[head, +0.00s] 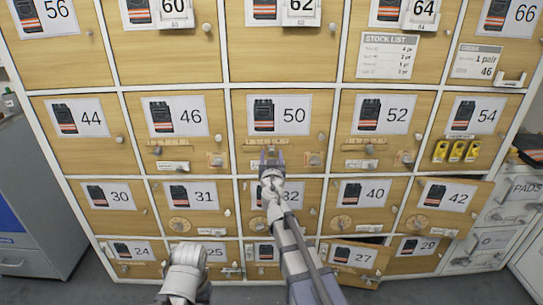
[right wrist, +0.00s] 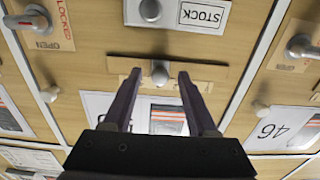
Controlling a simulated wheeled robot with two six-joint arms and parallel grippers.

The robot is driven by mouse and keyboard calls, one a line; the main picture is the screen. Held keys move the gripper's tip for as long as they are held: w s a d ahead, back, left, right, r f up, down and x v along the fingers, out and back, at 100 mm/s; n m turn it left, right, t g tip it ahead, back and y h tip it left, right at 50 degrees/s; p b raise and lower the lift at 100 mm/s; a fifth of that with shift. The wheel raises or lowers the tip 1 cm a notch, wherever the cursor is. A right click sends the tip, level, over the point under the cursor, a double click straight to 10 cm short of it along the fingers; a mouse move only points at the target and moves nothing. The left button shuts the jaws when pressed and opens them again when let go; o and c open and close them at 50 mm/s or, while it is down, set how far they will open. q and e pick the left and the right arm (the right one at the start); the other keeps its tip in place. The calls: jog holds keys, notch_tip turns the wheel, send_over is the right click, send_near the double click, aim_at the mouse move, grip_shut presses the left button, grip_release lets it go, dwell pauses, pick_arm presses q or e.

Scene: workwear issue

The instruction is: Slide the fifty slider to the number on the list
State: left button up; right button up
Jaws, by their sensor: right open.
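Doors 46 (head: 184,116) and 52 (head: 381,113) flank door 50, with their own knobs and tags. A STOCK tag (right wrist: 203,14) sits close to the rail. Drawer 27 (head: 355,257) and door 42 (head: 446,200) stand partly open.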

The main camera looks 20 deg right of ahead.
jog(key=v, duration=0.7)
jog(key=shift+s, duration=0.25)
jog(key=shift+r, duration=0.1)
jog(key=s+a+n+g+y+p, duration=0.1)
jog(key=s+a+n+g+p, duration=0.1)
jog(key=s+a+g+p, duration=0.3)
jog(key=s+a+r+n+g+y+p, duration=0.1)
jog(key=s+a+n+g+p, duration=0.1)
jog(key=s+a+g+p, duration=0.4)
jog(key=s+a+r+n+g+y+p, duration=0.1)
jog(key=s+a+n+g+p, duration=0.2)
jog(key=s+p, duration=1)
jog(key=s+a+g, duration=0.3)
jog(key=shift+s+r+g+y, duration=0.2)
jog(key=shift+s+g+y, duration=0.1)
jog(key=shift+s+y, duration=0.1)
